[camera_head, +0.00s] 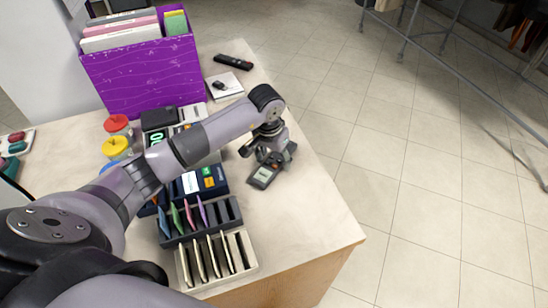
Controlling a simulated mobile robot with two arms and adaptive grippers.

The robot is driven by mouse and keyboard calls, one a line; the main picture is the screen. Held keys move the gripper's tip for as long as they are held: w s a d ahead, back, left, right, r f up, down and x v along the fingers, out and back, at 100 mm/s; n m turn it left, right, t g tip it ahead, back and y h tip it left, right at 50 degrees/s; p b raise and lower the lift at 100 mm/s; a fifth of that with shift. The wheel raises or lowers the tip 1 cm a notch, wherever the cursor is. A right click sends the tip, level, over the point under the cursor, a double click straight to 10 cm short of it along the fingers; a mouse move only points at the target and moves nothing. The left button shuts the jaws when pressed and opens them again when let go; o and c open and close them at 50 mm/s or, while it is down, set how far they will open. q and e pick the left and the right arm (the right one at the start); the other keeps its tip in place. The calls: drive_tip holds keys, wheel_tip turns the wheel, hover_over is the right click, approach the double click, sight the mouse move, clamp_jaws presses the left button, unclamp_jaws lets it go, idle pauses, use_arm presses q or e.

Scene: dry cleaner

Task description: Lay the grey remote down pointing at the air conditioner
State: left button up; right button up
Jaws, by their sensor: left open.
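A small grey handheld device with a display (264,175), which looks like the grey remote, lies on the counter near its right edge. My left gripper (274,155) is open and points down right over its far end. The fingers partly cover that end, and I cannot tell whether they touch it. My right gripper is not in view. No air conditioner shows in this view.
A black remote (233,62) lies at the counter's far end, near a white pad (224,86) with a small dark object. A purple file box (142,72) stands at the back left. Slotted trays (217,262) stand at the front. Tiled floor lies right of the counter.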

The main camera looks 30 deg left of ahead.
sight(270, 166)
use_arm(q)
drive_tip(key=shift+r, duration=0.1)
wheel_tip(270, 166, up, 12)
drive_tip(key=s, duration=0.1)
drive_tip(key=shift+s+b, duration=0.4)
drive_tip(key=shift+b, duration=0.05)
drive_tip(key=shift+a, duration=0.1)
